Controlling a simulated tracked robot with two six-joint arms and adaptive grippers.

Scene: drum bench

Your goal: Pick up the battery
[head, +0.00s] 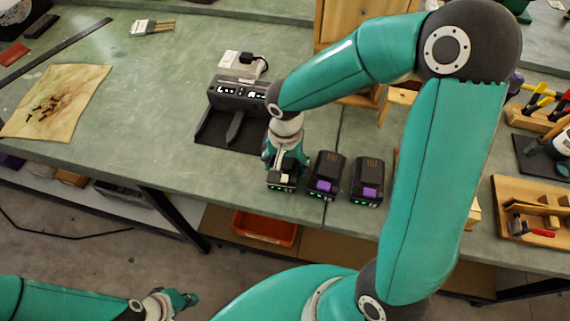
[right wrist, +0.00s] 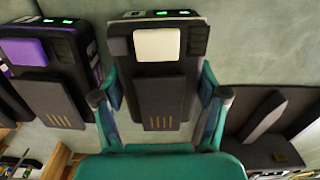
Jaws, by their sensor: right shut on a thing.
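A dark battery with a cream-white button (head: 283,179) is at the front of the green bench, left of two purple-buttoned batteries. My right gripper (head: 286,158) comes down over it. In the right wrist view the fingers (right wrist: 160,112) are on both sides of this battery (right wrist: 158,85), shut on it. I cannot tell whether it touches the bench. The purple-buttoned battery (head: 326,175) stands close beside it and also shows in the right wrist view (right wrist: 50,60). My left gripper (head: 176,301) is low at the bottom left, away from the bench; its jaw opening is unclear.
A second purple-buttoned battery (head: 367,181) stands further right. A black charger (head: 238,98) with lit displays and an empty-looking bay is behind left. A stained cloth (head: 55,102) lies left; a wooden tool tray (head: 535,212) lies right. The bench left of the charger is mostly clear.

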